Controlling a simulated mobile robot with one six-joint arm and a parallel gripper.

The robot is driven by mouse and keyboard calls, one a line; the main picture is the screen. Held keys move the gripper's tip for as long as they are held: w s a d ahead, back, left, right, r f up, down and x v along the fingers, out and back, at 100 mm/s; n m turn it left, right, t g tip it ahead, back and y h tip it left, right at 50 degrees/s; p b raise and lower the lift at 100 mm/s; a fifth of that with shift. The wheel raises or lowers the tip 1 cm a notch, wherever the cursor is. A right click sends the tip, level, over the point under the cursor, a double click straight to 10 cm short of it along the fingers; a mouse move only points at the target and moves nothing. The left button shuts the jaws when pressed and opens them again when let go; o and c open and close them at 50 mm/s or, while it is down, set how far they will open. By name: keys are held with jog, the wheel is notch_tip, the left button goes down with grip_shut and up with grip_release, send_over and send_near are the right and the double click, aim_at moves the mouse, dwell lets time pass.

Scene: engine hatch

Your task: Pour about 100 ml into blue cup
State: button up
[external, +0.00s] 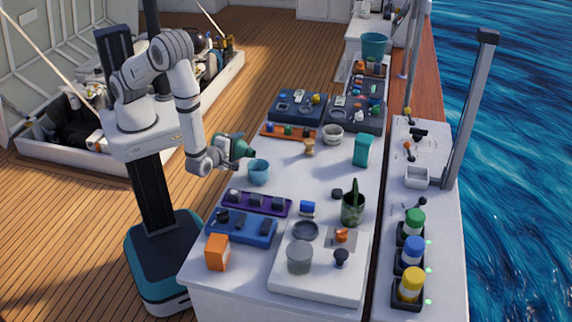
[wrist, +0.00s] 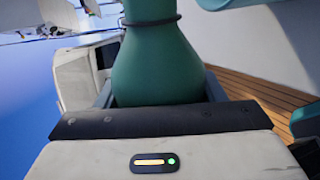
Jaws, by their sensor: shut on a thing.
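A blue cup (external: 259,174) stands upright on the white counter, just below and right of my gripper in the external view. My gripper (external: 226,150) is shut on a dark green bottle (external: 240,147). The bottle is tipped far over, close to lying flat, with its narrow end pointing right above the cup. In the wrist view the rounded green bottle (wrist: 158,65) sits between the fingers of my gripper (wrist: 158,90), with a dark ring around its neck. I see no liquid stream, and the level inside the cup cannot be made out.
A purple tray (external: 256,204) and a blue tray (external: 241,231) lie in front of the cup. An orange tray (external: 290,132) and a small wooden item (external: 309,147) lie behind it. An orange box (external: 217,252) stands at the near left. Bare counter lies right of the cup.

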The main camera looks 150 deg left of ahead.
jog(key=shift+r+m, duration=0.3)
dwell(1.0)
jog(key=shift+f+n+b, duration=0.4)
jog(key=shift+f+b, duration=0.15)
jog(key=shift+f, duration=0.1)
jog(key=shift+n+t+b, duration=0.3)
jog(key=shift+n+b, duration=0.3)
jog(key=shift+b, duration=0.6)
jog(key=shift+s+d+f, duration=0.1)
jog(key=shift+s, duration=0.05)
jog(key=shift+r, duration=0.2)
jog(key=shift+f+n+b, duration=0.3)
jog(key=shift+f+b, duration=0.2)
jog(key=shift+b, duration=0.2)
jog(key=shift+s+d+f+n+y+b, duration=0.1)
jog(key=shift+s+f+n+y+b, duration=0.15)
jog(key=shift+f+b, duration=0.75)
jog(key=shift+w+r+n+t, duration=0.15)
jog(key=shift+r+n+t, duration=0.25)
jog(key=shift+r, duration=0.35)
